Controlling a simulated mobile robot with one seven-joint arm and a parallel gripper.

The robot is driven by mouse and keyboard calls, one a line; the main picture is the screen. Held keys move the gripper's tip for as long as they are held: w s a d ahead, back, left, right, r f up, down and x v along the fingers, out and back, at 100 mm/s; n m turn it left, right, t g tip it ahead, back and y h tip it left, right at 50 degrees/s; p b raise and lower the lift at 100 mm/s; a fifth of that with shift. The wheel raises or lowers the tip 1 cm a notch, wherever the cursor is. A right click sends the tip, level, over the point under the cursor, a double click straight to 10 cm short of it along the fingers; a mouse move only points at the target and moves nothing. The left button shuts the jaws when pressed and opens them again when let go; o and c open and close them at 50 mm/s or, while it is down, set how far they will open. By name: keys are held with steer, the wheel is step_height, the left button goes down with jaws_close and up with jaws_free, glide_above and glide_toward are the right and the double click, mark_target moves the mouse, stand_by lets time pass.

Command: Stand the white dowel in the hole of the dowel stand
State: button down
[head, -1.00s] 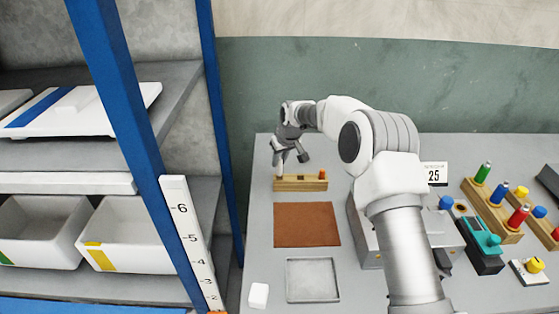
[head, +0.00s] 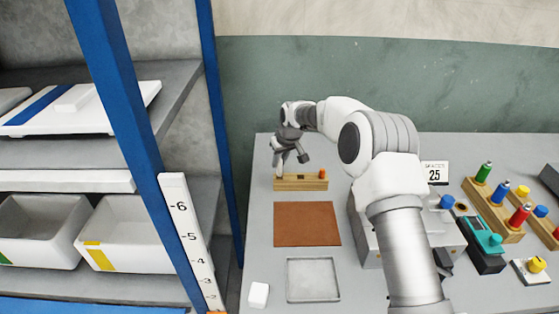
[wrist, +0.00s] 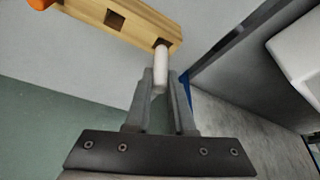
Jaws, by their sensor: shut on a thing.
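The white dowel (wrist: 159,72) is between the two fingers of my gripper (wrist: 160,76) in the wrist view. My gripper is shut on it. The dowel's far end meets the end hole of the wooden dowel stand (wrist: 140,24); how deep it sits there I cannot tell. In the head view my gripper (head: 290,160) is just above the left end of the stand (head: 292,185), and the dowel is mostly hidden by the fingers. The stand's middle hole (wrist: 115,19) is empty. An orange peg (head: 322,174) stands at its other end.
A brown mat (head: 306,224) and a grey tray (head: 313,280) lie in front of the stand. A white block (head: 258,295) is near the front left. Coloured pegs in wooden racks (head: 492,212) stand at the right. A blue-posted shelf (head: 130,120) borders the table's left.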

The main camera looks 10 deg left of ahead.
mark_target(280, 169)
steer(key=shift+f+b, duration=1.35)
steer(key=shift+f, duration=0.8)
steer(key=c, duration=0.8)
jaws_free()
steer(key=shift+o, duration=0.6)
steer(key=shift+s, duration=0.15)
steer(key=v, duration=1.7)
steer(key=shift+r, duration=0.35)
steer(key=shift+d, duration=0.15)
